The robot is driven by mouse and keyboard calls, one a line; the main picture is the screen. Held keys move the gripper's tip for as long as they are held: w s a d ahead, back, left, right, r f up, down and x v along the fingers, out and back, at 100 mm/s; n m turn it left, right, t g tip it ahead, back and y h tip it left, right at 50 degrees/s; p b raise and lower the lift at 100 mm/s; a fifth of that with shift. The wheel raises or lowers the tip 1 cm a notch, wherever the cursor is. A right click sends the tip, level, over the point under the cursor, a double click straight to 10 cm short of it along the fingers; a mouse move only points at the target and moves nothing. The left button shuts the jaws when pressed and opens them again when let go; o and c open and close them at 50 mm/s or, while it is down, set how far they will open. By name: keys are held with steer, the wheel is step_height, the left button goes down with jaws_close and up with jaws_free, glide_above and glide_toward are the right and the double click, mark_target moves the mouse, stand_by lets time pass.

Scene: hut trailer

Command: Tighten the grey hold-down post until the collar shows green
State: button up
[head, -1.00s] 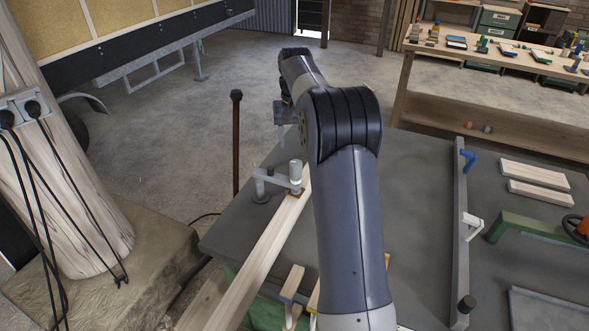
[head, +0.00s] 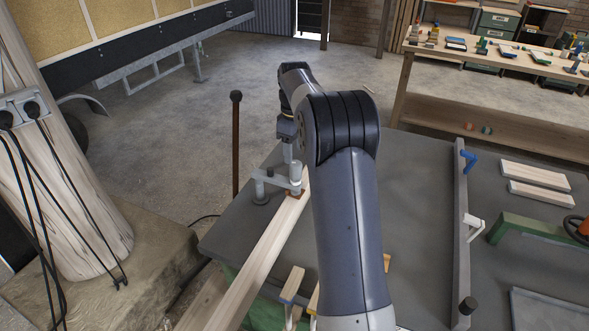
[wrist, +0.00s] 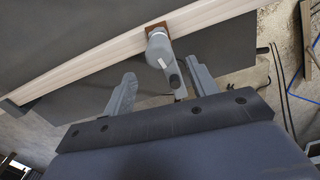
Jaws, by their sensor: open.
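The grey hold-down post (head: 296,174) stands upright at the end of a grey clamp arm (head: 272,184), over a pale timber (head: 258,262) on the dark table. In the wrist view the post (wrist: 157,48) carries a white mark, and a brown pad shows at its foot on the timber. I see no green on it; the collar is too small to make out. My gripper (wrist: 163,90) is open and empty, its two fingers spread on either side of the clamp arm, short of the post. In the head view my gripper is partly hidden by my arm, just above the post.
A brown upright rod (head: 236,145) stands left of the table (head: 415,190). A metal rail with a blue handle (head: 468,158) and a white handle (head: 474,225) crosses the table on the right. Loose boards (head: 535,175) and a green bracket (head: 520,227) lie beyond it.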

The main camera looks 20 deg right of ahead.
mark_target(296, 162)
step_height(296, 162, down, 8)
steer(key=shift+r+p, duration=0.1)
steer(key=shift+p, duration=0.3)
steer(key=c, duration=1)
steer(key=shift+o, duration=0.2)
steer(key=shift+m, duration=0.3)
steer(key=m, duration=0.6)
steer(key=shift+d+p, duration=0.15)
steer(key=shift+p, duration=0.25)
steer(key=m, duration=0.6)
steer(key=shift+d, duration=0.1)
